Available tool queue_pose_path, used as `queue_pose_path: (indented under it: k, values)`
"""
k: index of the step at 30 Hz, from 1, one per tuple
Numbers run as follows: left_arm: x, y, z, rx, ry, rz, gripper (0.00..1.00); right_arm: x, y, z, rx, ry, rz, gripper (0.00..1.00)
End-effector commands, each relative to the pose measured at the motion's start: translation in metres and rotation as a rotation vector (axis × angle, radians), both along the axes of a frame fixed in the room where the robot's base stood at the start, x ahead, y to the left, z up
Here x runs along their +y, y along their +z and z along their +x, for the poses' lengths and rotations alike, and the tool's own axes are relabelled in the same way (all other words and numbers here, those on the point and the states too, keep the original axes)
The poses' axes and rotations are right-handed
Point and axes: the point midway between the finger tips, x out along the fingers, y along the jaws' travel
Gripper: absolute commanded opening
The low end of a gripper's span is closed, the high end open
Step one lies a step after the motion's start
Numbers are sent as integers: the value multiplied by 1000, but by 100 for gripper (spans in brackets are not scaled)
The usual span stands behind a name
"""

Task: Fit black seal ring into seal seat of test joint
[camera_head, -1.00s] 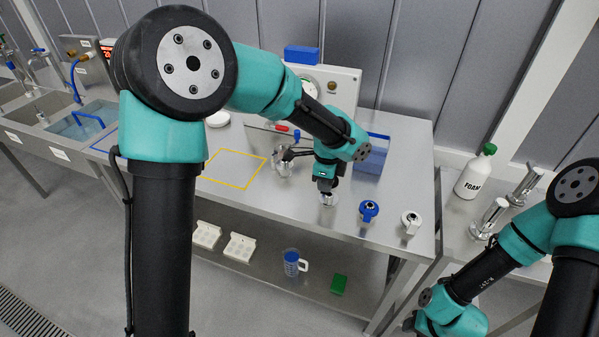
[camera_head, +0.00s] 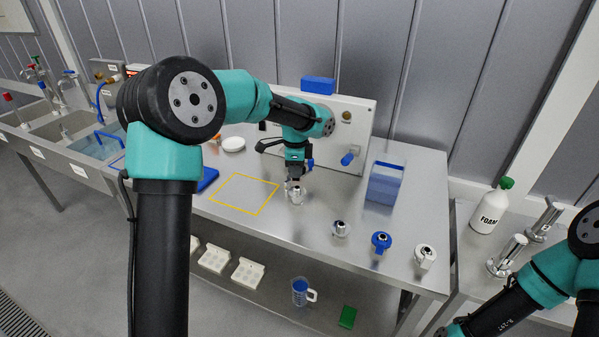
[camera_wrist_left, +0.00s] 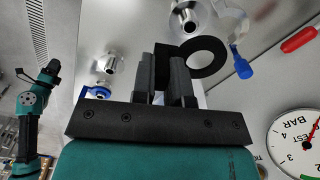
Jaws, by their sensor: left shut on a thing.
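My left gripper (camera_head: 294,178) points down just above a silver joint (camera_head: 297,196) on the bench. In the left wrist view, the left gripper (camera_wrist_left: 165,62) is closed, with a flat black seal ring (camera_wrist_left: 217,47) at its fingers, sticking out to the right. The ring is apart from the joint as far as I can see. The joint also shows at the top of the left wrist view (camera_wrist_left: 188,20), its open mouth facing up, with a blue lever (camera_wrist_left: 242,66) beside it. The seat inside is not clear. My right gripper (camera_wrist_left: 52,70) is small and dark in the left wrist view.
Silver, blue and white-silver fittings (camera_head: 340,229) (camera_head: 381,242) (camera_head: 425,256) stand in a row to the right. A blue bin (camera_head: 385,186) and a gauge panel (camera_head: 365,130) stand behind. The yellow-outlined area (camera_head: 245,194) on the left is clear. A foam bottle (camera_head: 491,208) stands far right.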

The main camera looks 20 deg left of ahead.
Motion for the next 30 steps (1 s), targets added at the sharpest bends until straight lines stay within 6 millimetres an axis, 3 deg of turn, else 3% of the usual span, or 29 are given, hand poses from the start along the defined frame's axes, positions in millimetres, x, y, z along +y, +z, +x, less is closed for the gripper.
queue_pose_path:
  k: [11,30]
  values:
    - [0,-9,0,1,0,0,0,0,0,0,0,0,0,43]
    - [0,-54,0,1,0,0,0,0,0,0,0,0,0,43]
